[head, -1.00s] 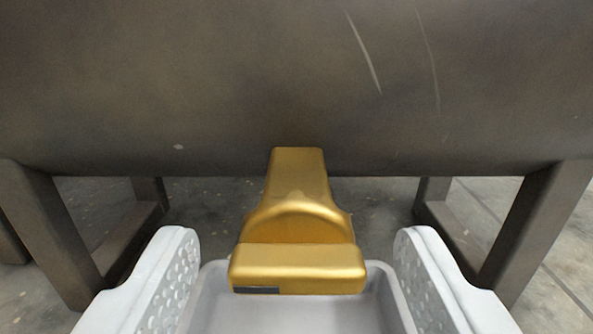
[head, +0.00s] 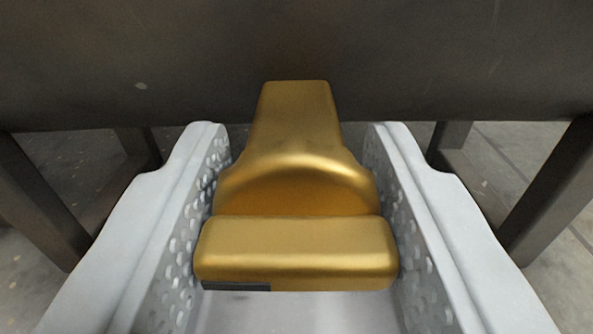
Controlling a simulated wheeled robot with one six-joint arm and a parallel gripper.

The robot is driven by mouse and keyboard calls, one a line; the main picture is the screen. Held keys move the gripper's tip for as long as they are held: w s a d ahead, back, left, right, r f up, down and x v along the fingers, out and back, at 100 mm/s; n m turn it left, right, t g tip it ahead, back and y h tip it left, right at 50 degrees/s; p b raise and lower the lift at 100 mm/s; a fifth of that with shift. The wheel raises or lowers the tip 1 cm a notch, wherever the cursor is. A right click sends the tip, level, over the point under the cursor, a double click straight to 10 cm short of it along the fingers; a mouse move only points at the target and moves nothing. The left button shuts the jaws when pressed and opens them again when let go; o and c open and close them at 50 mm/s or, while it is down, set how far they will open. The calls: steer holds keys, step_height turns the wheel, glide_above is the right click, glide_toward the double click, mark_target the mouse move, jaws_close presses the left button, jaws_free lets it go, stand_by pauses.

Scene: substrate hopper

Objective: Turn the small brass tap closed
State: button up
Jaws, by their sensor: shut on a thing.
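The small brass tap (head: 295,180) is in the middle of the head view. Its neck runs up to the underside of the dark hopper (head: 300,55). Its bar-shaped handle (head: 297,252) faces me and lies level, crosswise in the picture, with a small dark patch at its lower left end. My gripper (head: 296,215) has one pale, dimpled finger on each side of the tap. The fingers are shut on the handle, touching its left and right ends.
Dark metal legs (head: 45,200) stand left of the tap, and more legs (head: 550,190) stand to the right. Grey concrete floor (head: 510,150) lies beyond. A pale grey surface (head: 300,312) shows just below the handle. The hopper closes off the room above.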

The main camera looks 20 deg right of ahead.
steer(key=shift+m, duration=1.4)
steer(key=o, duration=1)
steer(key=v, duration=1.7)
steer(key=shift+s, duration=0.2)
steer(key=shift+c, duration=0.2)
